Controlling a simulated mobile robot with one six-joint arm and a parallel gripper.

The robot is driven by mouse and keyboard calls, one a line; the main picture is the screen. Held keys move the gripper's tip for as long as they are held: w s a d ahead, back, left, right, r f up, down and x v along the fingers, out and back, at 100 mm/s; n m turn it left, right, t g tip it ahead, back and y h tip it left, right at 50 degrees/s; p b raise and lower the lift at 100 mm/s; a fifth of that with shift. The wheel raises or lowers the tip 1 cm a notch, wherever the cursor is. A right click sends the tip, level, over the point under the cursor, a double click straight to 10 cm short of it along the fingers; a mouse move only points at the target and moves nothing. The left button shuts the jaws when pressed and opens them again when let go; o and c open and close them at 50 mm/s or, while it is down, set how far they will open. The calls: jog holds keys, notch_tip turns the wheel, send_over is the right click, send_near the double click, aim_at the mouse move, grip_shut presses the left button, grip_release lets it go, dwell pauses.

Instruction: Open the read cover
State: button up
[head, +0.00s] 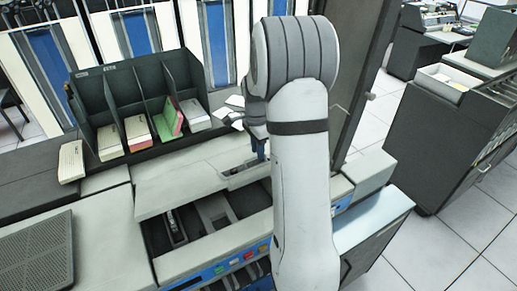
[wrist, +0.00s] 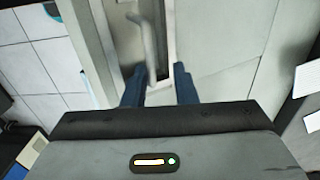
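The light grey card machine (head: 155,190) stands in front of me, with pale top panels and an uncovered dark bay at its front. I cannot tell for sure which panel is the read cover. My gripper (head: 259,148) points down at the machine's top, above a shallow recess (head: 245,174); my arm hides much of the machine's right part. In the wrist view my gripper (wrist: 159,88) has its blue fingers apart. A curved grey handle-like bar (wrist: 148,42) runs down to the gap between them. I see no clear contact with it.
A black divided rack (head: 135,85) with card stacks stands behind the machine at left. A loose card stack (head: 71,162) lies left of it. A tall dark panel (head: 363,70) rises right of my arm. Dark cabinets (head: 440,135) stand further right, with tiled floor between.

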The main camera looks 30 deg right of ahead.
jog(key=shift+o, duration=0.5)
jog(key=shift+s, duration=0.1)
jog(key=shift+r, duration=0.15)
notch_tip(320, 180, up, 8)
jog(key=b, duration=0.1)
jog(key=shift+w, duration=0.2)
jog(key=shift+f, duration=0.2)
